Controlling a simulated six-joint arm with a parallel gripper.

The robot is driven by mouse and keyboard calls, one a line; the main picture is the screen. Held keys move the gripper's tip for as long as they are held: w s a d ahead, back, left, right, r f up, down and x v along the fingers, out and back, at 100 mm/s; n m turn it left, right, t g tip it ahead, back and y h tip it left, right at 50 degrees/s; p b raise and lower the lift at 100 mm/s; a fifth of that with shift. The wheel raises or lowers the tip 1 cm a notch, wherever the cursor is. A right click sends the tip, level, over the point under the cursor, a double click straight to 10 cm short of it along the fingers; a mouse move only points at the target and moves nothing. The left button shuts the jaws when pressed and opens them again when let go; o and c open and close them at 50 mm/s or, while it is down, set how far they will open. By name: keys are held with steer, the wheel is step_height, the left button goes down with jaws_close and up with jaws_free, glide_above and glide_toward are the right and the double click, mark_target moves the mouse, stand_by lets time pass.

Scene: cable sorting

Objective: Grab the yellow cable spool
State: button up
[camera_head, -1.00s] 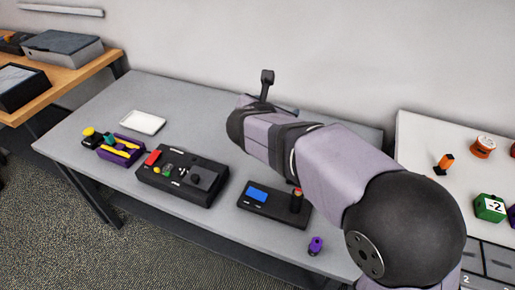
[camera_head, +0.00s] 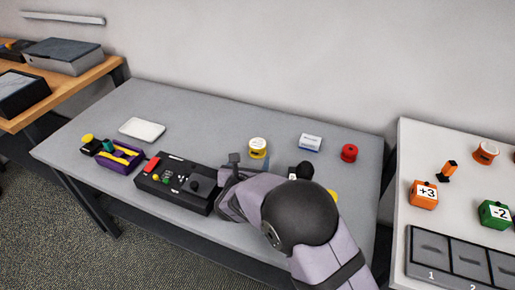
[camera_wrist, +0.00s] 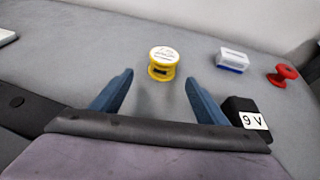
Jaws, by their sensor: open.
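The yellow cable spool (camera_head: 258,148) with a white top stands upright on the grey table, behind my arm in the head view. In the wrist view the yellow spool (camera_wrist: 163,62) is ahead of my gripper (camera_wrist: 158,92), roughly centred between the two blue fingers and beyond their tips. My gripper is open and empty, apart from the spool. In the head view the fingers are mostly hidden by my arm.
A white and blue box (camera_head: 310,142) and a red spool (camera_head: 349,152) stand right of the yellow spool. A black box marked 9 V (camera_wrist: 245,115) is close to the right finger. The black control box (camera_head: 180,183) is at left. Table around the yellow spool is clear.

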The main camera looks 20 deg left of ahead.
mark_target(256, 152)
steer(key=shift+d+p+x, duration=0.2)
steer(key=shift+p+x, duration=0.55)
steer(key=shift+x, duration=2.95)
steer(key=shift+r, duration=0.1)
steer(key=c, duration=1.2)
